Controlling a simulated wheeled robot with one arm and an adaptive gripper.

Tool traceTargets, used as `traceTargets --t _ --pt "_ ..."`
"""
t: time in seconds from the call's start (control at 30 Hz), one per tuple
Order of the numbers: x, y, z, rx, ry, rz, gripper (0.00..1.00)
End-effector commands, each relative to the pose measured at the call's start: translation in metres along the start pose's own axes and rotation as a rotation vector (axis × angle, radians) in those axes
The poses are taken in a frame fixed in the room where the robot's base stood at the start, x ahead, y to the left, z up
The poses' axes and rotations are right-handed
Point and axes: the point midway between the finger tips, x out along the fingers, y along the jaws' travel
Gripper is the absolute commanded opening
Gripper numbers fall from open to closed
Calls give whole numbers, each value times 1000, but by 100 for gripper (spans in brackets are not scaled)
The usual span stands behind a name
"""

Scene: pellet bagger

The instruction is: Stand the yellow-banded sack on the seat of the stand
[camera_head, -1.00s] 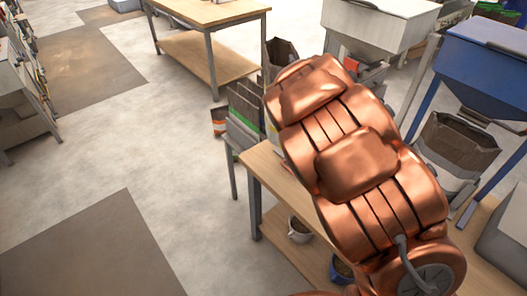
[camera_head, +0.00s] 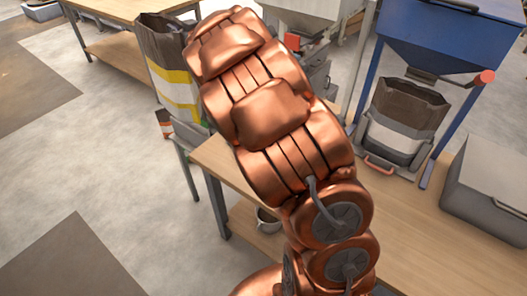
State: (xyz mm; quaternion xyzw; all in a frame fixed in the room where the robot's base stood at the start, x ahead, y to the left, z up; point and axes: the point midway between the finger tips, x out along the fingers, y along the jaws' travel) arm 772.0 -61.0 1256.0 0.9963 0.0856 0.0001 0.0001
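The yellow-banded sack (camera_head: 172,88) is at the upper left, just left of my copper arm. It looks upright with a slight tilt, its dark brown mouth open at the top and white and yellow bands below. My arm covers its right side, and I cannot tell what bears it. My gripper is hidden behind the arm. A blue hopper stand (camera_head: 450,38) is at the upper right. Below its hopper, a brown sack with a pale band (camera_head: 405,112) stands in a grey holder with an orange handle (camera_head: 380,163). I cannot see an empty seat.
A wooden bench (camera_head: 440,225) runs across the lower right, with a grey box (camera_head: 490,180) at its right. A pale hopper (camera_head: 308,15) stands at the back. Another wooden table (camera_head: 115,45) is at the upper left. A pot (camera_head: 268,220) sits under the bench. The left floor is open.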

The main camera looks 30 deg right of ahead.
Motion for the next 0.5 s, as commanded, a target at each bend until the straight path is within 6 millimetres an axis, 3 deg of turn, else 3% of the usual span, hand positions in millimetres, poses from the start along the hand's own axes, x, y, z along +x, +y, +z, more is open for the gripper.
traceTargets --t 0.03,0.27,0.5 --pt "-3 13 2 -1 3 -8 0" --pt "-22 55 -6 -2 2 -72 0" --pt "-55 103 -8 0 0 -127 0"
